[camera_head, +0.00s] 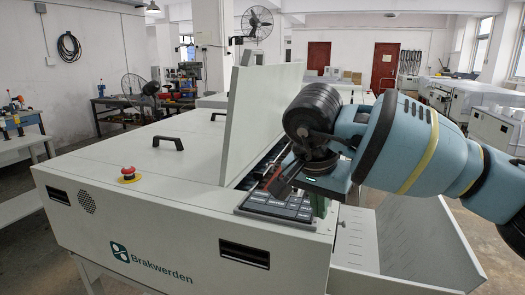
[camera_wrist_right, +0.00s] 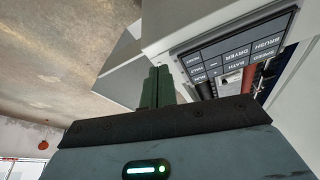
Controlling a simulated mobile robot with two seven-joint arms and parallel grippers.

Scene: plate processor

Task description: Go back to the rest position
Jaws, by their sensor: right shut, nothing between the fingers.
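My right arm comes in from the right in the head view. My right gripper (camera_head: 319,205) hangs over the right end of the white plate processor (camera_head: 190,245), beside the dark control panel (camera_head: 272,209). In the right wrist view, the dark green fingers of the right gripper (camera_wrist_right: 157,88) are together and hold nothing. There the control panel (camera_wrist_right: 225,58) with its lettered buttons lies just right of the fingers, apart from them in the picture. My left gripper is in neither view.
The processor's lid panel (camera_head: 262,115) stands raised left of my arm. A sloped white tray (camera_head: 405,240) is below my arm on the right. Bare floor shows farther right.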

